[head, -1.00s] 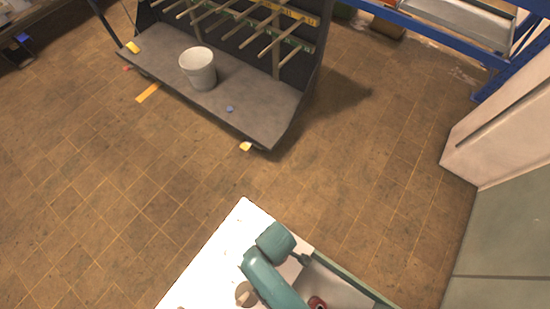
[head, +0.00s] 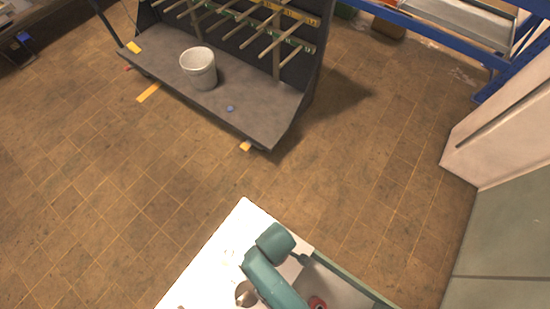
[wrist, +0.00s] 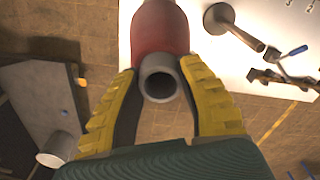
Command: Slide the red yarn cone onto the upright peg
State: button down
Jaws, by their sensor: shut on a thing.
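The red yarn cone (wrist: 160,28) is in the wrist view, with the open end of its grey tube (wrist: 159,80) facing the camera. My gripper (wrist: 160,88) has its yellow-padded fingers on either side of the cone's tube end, shut on it. The peg (wrist: 245,36), a rod on a dark round base, stands on the white table to the right of the cone, apart from it. In the head view the round base (head: 245,293) shows partly behind my teal arm. A small red patch (head: 317,302) shows beside my arm; I cannot tell what it is.
The white table (head: 215,262) has its edge near the cone. A blue-handled tool (wrist: 294,51) and a dark bracket (wrist: 285,80) lie on it right of the peg. A dark rack with pegs and a grey bucket (head: 199,70) stands across open floor.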

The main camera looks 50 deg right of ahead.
notch_tip(320, 180, down, 4)
jog(key=shift+f+b, duration=0.1)
jog(key=shift+b, duration=0.9)
jog(key=shift+w+p, duration=0.1)
jog(key=shift+p, duration=0.9)
dwell(1.0)
jog(key=shift+f+b, duration=1.55)
jog(key=shift+f, duration=0.9)
jog(key=shift+r+p, duration=0.1)
jog(key=shift+p, duration=0.75)
